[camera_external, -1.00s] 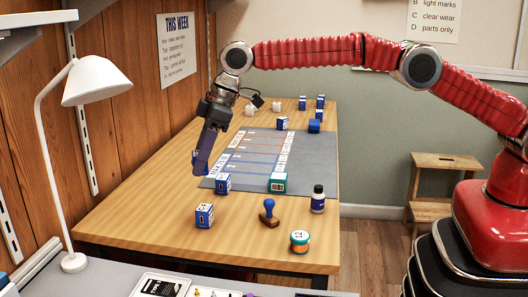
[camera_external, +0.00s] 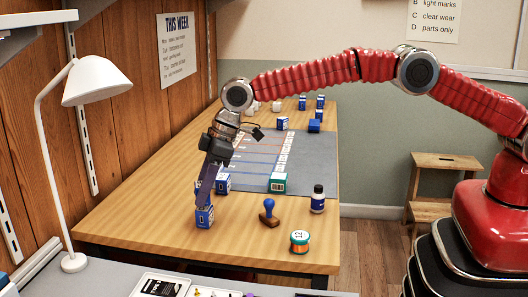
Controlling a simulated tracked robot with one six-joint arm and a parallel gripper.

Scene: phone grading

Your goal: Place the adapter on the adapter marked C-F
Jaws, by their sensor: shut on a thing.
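My gripper (camera_external: 203,203) points down at the front left of the wooden table. It is shut on a blue-and-white adapter box (camera_external: 198,187), of which only a sliver shows left of the dark fingers. Directly below is another blue-and-white adapter box (camera_external: 204,217), standing on the table, its upper part overlapped by the fingertips. Its mark is too small to read surely. I cannot tell whether the two boxes touch. A third similar box (camera_external: 223,183) stands just behind and right, at the mat's front left corner.
A grey mat (camera_external: 318,165) with coloured lines covers the table's middle. A teal-and-white box (camera_external: 278,183), a dark bottle (camera_external: 318,199), a blue-knobbed stamp (camera_external: 269,212) and a round teal-orange container (camera_external: 299,241) stand to the right. Several blue boxes (camera_external: 314,126) stand farther back.

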